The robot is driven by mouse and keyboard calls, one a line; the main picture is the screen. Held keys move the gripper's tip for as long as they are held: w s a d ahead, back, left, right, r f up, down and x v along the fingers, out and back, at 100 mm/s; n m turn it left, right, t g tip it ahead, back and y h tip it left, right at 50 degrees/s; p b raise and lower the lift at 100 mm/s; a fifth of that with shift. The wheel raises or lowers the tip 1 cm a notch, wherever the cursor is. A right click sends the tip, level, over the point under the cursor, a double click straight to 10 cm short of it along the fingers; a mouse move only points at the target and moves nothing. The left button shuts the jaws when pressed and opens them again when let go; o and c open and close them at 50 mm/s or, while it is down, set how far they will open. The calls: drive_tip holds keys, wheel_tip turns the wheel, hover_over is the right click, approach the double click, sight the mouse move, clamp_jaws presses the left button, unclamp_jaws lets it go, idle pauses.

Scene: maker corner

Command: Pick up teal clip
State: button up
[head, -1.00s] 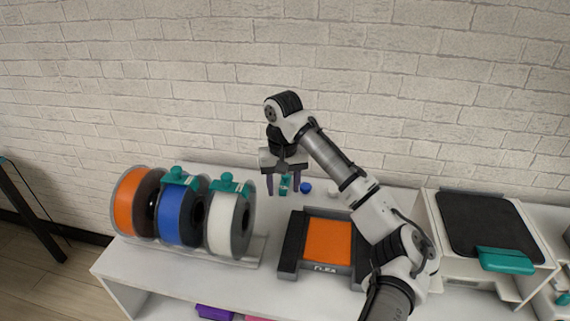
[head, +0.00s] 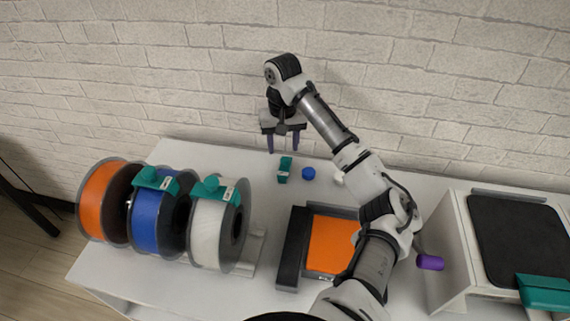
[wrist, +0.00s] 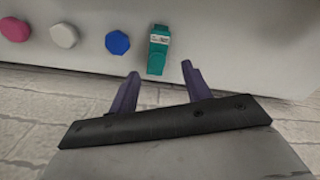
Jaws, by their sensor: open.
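A small teal clip (head: 284,170) with a pale label lies on the white tabletop. It also shows in the wrist view (wrist: 158,52), just beyond the gap between my fingers. My gripper (head: 283,147) is open and empty, with its purple fingers (wrist: 160,70) apart. In the head view it appears behind the clip, toward the wall; it does not touch the clip. Two other teal clips, one (head: 156,181) on the blue spool and one (head: 213,189) on the white spool, sit on the spool rims.
A blue knob (head: 308,173) lies right of the clip; white (wrist: 64,36) and pink (wrist: 13,29) ones show in the wrist view. The spools (head: 207,236) stand left. A dark tray with an orange pad (head: 331,243) is in front. The brick wall (head: 200,80) is behind.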

sight(285, 159)
wheel_tip(285, 159, down, 3)
drive_tip(key=shift+f, duration=0.2)
drive_tip(key=shift+w+d+f+p, duration=0.15)
drive_tip(key=shift+f+p, duration=0.2)
drive_tip(key=shift+f, duration=0.1)
drive_tip(key=f, duration=0.2)
drive_tip(key=f+p, duration=0.1)
drive_tip(key=f, duration=0.1)
drive_tip(key=shift+w+d+f, duration=0.1)
drive_tip(key=shift+w+f, duration=0.1)
drive_tip(key=shift+c, duration=0.5)
drive_tip(key=c, duration=0.8)
